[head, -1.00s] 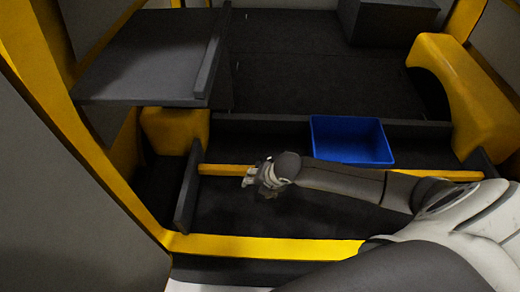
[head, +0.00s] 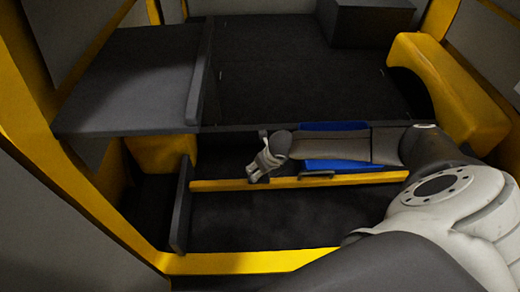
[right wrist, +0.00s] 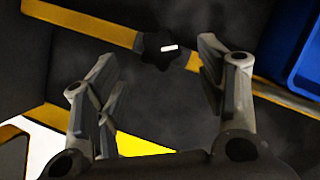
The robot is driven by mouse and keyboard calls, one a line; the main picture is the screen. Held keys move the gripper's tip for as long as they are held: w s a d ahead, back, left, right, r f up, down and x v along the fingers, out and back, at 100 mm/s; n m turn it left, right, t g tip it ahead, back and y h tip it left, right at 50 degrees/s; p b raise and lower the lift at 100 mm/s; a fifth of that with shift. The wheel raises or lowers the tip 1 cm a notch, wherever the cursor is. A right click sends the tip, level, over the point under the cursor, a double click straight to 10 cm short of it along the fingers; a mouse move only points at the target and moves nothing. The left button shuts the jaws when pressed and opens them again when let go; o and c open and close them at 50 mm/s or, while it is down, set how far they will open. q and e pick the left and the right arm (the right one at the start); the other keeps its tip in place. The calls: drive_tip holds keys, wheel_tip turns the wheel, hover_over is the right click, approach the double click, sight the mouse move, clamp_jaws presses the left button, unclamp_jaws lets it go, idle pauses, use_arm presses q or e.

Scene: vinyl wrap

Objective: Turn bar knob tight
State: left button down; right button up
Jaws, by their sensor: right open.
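A dark lobed knob with a white mark (right wrist: 163,49) sits at the yellow bar in the right wrist view. The yellow bar (right wrist: 95,22) runs diagonally past it, and shows in the head view (head: 225,185) across the dark floor. My right gripper (right wrist: 158,51) is open and empty, its two fingers apart on either side of the knob in the picture. I cannot tell whether the fingers are level with the knob or short of it. In the head view my right gripper (head: 258,165) is over the bar's left part; the knob is not clear there. My left gripper is not in view.
A blue bin (head: 333,127) lies behind my right forearm, which covers its middle; it also shows in the right wrist view (right wrist: 302,40). A grey shelf panel (head: 140,85) stands at the left. Dark open floor (head: 300,215) lies in front of the bar.

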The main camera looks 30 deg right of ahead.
drive_tip(key=x, duration=0.4)
drive_tip(key=shift+w+f, duration=0.15)
drive_tip(key=shift+f, duration=0.1)
drive_tip(key=c, duration=1)
drive_tip(key=shift+c, duration=0.2)
